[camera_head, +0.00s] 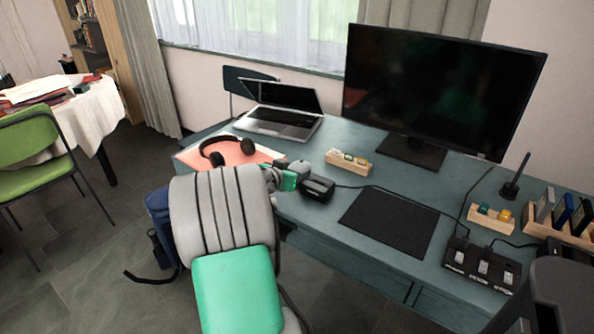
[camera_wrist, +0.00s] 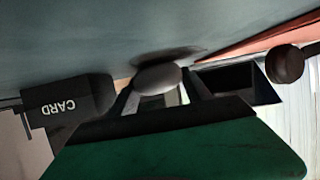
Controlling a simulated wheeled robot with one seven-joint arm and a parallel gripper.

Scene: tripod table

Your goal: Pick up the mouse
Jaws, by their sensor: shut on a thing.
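The mouse (camera_wrist: 158,78) shows in the wrist view as a pale grey rounded shape between my two fingertips. My gripper (camera_wrist: 160,92) is shut on it. A dark shadow lies on the desk surface just beyond the mouse; I cannot tell for sure whether the mouse touches the desk. In the head view my gripper (camera_head: 292,176) is low over the left part of the teal desk (camera_head: 345,150).
A black card box (camera_head: 317,187) stands close beside my gripper. A laptop (camera_head: 282,118), a wooden holder (camera_head: 349,162) and a monitor (camera_head: 440,85) stand farther back. A black mouse pad (camera_head: 390,221) lies bare to the right.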

